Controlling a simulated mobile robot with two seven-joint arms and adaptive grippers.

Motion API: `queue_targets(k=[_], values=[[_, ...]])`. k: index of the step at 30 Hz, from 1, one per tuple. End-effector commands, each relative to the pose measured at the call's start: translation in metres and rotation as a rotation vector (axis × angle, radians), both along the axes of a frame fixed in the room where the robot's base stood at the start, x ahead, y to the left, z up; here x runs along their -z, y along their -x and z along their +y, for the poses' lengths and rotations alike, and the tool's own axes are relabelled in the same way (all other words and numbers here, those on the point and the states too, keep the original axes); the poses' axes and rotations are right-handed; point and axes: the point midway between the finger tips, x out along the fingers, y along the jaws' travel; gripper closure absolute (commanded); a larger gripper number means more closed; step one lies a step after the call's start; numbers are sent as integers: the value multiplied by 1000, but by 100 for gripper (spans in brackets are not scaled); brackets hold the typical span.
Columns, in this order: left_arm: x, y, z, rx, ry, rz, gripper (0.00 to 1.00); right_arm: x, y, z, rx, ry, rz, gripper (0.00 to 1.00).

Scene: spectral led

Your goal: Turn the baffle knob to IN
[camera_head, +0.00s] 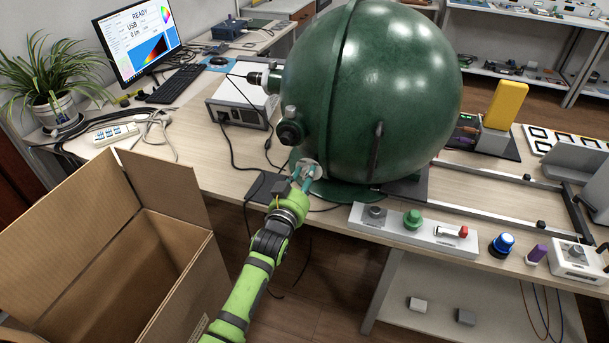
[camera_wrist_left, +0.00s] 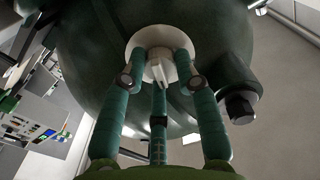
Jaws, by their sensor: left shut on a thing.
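The large dark green sphere (camera_head: 375,85) stands on the workbench in the head view. The baffle knob (camera_wrist_left: 160,71) is a white knob on a pale round plate (camera_wrist_left: 151,39), low on the sphere's side. In the head view the plate (camera_head: 308,165) shows only partly behind my left gripper (camera_head: 303,178). My left gripper (camera_wrist_left: 160,78) has its teal fingers closed around the knob in the wrist view. Any IN marking is too small to read. My right gripper is not in view.
An open cardboard box (camera_head: 185,240) stands left of my left arm. A grey strip with a green knob (camera_head: 413,219) and a red-tipped switch lies along the bench's front edge. A dark cylindrical port (camera_head: 291,131) juts from the sphere above my gripper. Cables hang nearby.

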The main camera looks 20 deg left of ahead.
Motion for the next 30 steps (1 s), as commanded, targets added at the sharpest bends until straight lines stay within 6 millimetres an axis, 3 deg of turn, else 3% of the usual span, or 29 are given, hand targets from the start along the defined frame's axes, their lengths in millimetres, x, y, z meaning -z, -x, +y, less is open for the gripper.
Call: queue_targets(k=[9,27,28,29,30], values=[[1,0,0,0,-141,-1,100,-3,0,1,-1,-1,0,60],[2,0,1,-1,-179,-1,100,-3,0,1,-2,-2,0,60],[2,0,1,-1,-179,-1,57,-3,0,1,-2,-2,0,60],[2,0,1,-1,-179,-2,45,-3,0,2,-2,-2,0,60],[2,0,1,-1,-178,-2,45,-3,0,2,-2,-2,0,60]])
